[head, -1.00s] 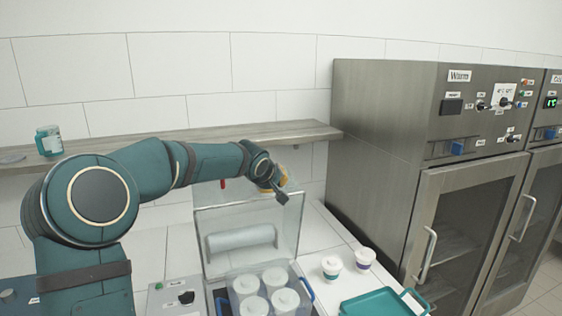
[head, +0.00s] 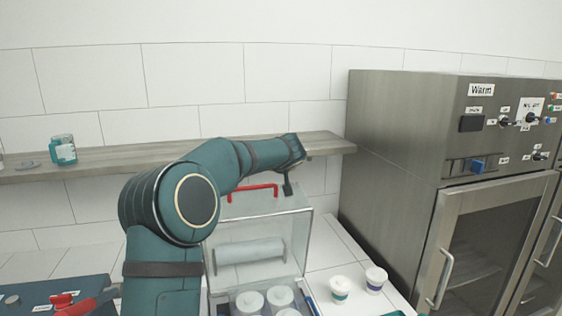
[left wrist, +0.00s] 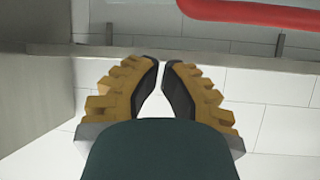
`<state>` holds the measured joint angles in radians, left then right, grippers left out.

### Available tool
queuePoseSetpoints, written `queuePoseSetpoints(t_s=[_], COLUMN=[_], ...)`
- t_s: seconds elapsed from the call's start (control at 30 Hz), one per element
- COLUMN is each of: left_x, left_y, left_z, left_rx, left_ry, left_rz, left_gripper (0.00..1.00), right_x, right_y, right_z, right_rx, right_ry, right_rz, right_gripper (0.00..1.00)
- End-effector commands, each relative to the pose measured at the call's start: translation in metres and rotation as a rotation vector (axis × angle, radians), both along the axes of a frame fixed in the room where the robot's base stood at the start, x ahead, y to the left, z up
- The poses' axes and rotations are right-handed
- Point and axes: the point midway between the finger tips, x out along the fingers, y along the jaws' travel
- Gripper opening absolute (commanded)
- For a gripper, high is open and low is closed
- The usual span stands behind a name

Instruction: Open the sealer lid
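The sealer lid (head: 250,228) is a clear panel with a red handle (head: 253,192) along its top. It stands raised, tilted back, behind white-lidded cups (head: 279,297) in the sealer. A pale roll (head: 250,251) shows through it. My left arm reaches over from the left, its wrist above the lid's top right corner. My left gripper (left wrist: 161,66) has its yellow-backed fingers nearly together, with nothing visible between them. The red handle also shows at the top of the left wrist view (left wrist: 260,13), apart from the fingertips. The right gripper is out of view.
A wooden shelf (head: 110,158) with a teal-labelled jar (head: 63,149) runs along the tiled wall behind. A steel warming cabinet (head: 400,150) stands at right. Two cups (head: 340,289) sit on the white counter. A red-handled item (head: 68,304) is at lower left.

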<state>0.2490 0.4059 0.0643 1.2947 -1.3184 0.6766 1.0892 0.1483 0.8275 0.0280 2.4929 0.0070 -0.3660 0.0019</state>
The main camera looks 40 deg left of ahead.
Motion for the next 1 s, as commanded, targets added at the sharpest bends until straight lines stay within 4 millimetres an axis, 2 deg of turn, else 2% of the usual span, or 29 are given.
queuePoseSetpoints(t_s=[0.27, 0.63, 1.0], left_x=[0.026, 0.0, -0.005], left_y=[0.025, 0.003, -0.001], left_z=[-0.021, -0.032, -0.034], left_rx=[-0.003, -0.001, -0.002], left_ry=[0.0, -0.001, -0.001], left_rz=[0.001, 0.0, 0.0], left_gripper=[0.0, 0.0, 0.0], right_x=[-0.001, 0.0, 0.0], right_y=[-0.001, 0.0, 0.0], right_z=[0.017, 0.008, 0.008], right_rx=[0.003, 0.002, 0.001], right_ry=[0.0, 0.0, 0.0], right_rz=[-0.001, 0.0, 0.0], right_gripper=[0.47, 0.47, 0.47])
